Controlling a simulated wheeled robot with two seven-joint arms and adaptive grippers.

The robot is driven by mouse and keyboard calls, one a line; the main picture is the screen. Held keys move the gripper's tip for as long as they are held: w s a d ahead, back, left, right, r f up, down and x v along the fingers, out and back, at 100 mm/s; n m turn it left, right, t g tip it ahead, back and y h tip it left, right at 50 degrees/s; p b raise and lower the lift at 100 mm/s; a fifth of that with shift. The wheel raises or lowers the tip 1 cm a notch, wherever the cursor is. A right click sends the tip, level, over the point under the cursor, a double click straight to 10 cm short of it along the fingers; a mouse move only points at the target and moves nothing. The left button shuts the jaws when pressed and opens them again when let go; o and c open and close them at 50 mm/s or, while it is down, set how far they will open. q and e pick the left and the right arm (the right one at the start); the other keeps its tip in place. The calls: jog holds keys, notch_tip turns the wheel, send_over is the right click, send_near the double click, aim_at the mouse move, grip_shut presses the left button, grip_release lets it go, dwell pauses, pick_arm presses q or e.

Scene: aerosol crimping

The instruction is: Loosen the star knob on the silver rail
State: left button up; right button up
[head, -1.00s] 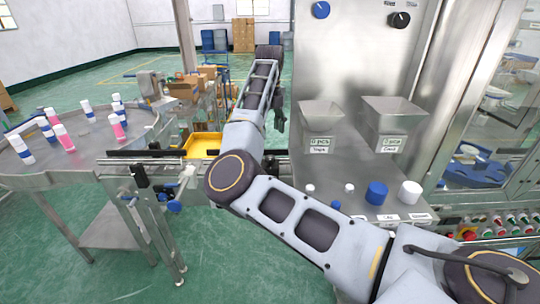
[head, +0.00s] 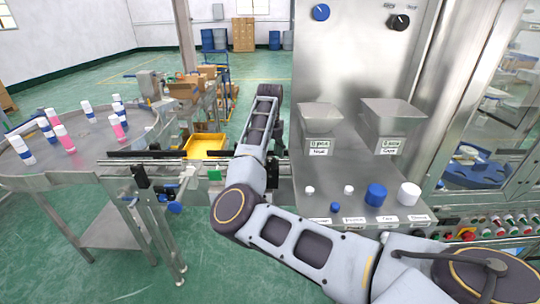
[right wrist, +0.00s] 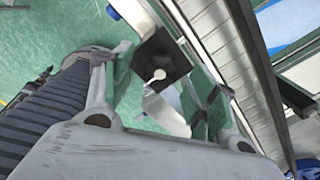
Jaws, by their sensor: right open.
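The silver rail (head: 150,160) runs along the conveyor's front edge, left of my right arm. My left gripper does not show.
A steel machine panel with two hoppers (head: 390,125) stands at the right, with white and blue caps (head: 377,194) on its shelf. A round table (head: 90,155) with several bottles is at the left. A yellow tray (head: 205,145) lies behind the rail.

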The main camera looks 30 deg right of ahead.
jog(key=shift+f, duration=0.35)
jog(key=c, duration=0.9)
jog(key=shift+c, duration=0.7)
